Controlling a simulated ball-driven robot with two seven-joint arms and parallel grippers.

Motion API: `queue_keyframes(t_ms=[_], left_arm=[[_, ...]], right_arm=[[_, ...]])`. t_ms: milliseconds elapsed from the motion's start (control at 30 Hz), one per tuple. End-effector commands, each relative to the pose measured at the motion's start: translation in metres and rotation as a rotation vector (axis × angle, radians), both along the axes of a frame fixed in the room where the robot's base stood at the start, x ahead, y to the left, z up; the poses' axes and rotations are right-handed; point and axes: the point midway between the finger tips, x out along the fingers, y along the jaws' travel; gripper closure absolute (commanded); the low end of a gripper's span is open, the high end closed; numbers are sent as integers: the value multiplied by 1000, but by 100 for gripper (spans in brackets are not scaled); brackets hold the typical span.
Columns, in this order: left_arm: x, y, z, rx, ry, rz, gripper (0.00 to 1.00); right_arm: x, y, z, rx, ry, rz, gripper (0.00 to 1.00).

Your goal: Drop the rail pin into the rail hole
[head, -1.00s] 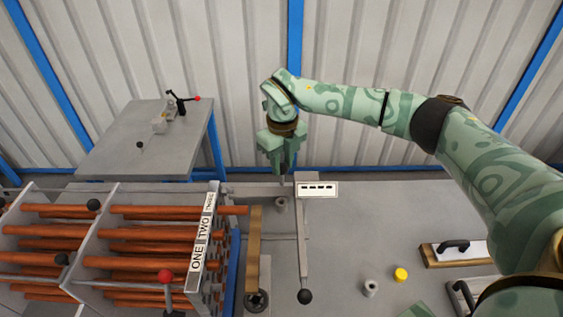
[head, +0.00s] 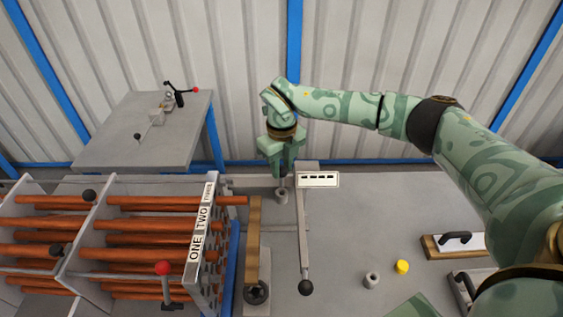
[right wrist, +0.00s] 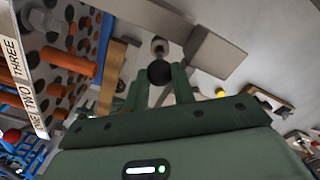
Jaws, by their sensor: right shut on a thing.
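My right gripper (head: 284,170) points down at the back edge of the grey table, just above a short grey collar (head: 281,195). In the right wrist view its two fingers (right wrist: 160,92) are closed around a dark round knob (right wrist: 159,73), which appears to be the top of the rail pin. Below the knob the grey collar shows (right wrist: 160,46). The pin's shank is hidden, so I cannot tell whether its tip is in the hole or above it. My left gripper is not in view.
A rack of copper tubes (head: 150,235) labelled ONE, TWO, THREE stands at left. A tan bar (head: 253,240) and a grey lever with a black ball (head: 305,287) flank the collar. A slotted white plate (head: 318,180) is close at right. A yellow cap (head: 401,267) lies further right.

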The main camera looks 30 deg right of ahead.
Motion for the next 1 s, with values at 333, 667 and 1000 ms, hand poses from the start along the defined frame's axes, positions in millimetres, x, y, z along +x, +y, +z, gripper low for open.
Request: queue_keyframes(t_ms=[333, 667, 1000], left_arm=[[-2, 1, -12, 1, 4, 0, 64], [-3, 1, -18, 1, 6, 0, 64], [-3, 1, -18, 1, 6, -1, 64]], right_arm=[[0, 0, -22, 0, 0, 0, 97], [0, 0, -34, 0, 0, 0, 97], [0, 0, -35, 0, -1, 0, 97]])
